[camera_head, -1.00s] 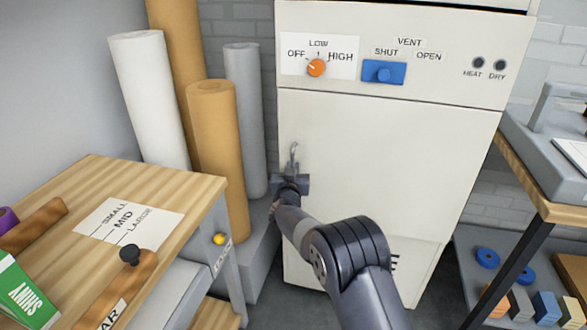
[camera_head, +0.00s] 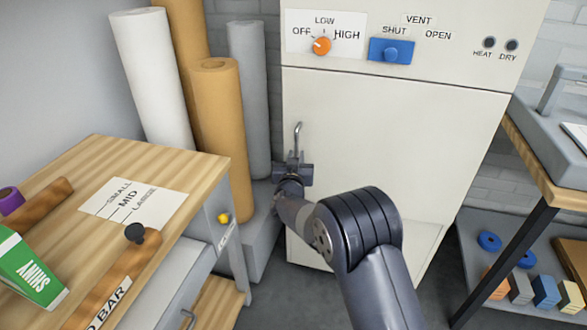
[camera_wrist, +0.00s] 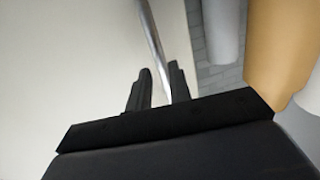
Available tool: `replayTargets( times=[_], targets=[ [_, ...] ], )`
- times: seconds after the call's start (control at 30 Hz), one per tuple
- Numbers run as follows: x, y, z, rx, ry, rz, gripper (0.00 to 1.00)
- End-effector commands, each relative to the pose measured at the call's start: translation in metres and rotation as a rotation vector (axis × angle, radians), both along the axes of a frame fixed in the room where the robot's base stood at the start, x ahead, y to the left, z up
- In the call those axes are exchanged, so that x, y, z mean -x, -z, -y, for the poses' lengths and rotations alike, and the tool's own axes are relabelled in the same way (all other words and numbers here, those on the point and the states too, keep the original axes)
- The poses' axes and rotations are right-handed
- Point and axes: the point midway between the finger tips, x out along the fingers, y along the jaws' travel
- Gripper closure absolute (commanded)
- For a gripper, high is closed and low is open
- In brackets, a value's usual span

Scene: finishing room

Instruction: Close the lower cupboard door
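The lower cupboard door (camera_head: 400,150) is the large cream panel below the control strip of the tall cabinet. Contact with the bar is unclear.
A wooden bench (camera_head: 190,165) stands at left, with rolls (camera_head: 220,150) upright beside the cabinet. A second table (camera_head: 545,180) stands at right, with blocks and blue rings on its low shelf. Bare floor shows around the cabinet's base.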

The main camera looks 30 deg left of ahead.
Motion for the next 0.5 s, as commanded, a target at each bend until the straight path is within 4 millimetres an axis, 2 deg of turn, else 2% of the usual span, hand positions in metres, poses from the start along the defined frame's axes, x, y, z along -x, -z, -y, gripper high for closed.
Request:
replayTargets(
  times=[0.1, 0.3, 0.5],
  targets=[
    [0.019, -0.001, 0.005, 0.002, -0.004, 0.001, 0.8],
    [0.044, -0.001, 0.014, 0.001, -0.003, 0.0, 0.8],
    [0.056, -0.001, 0.019, 0.0, -0.003, 0.002, 0.8]
  ],
)
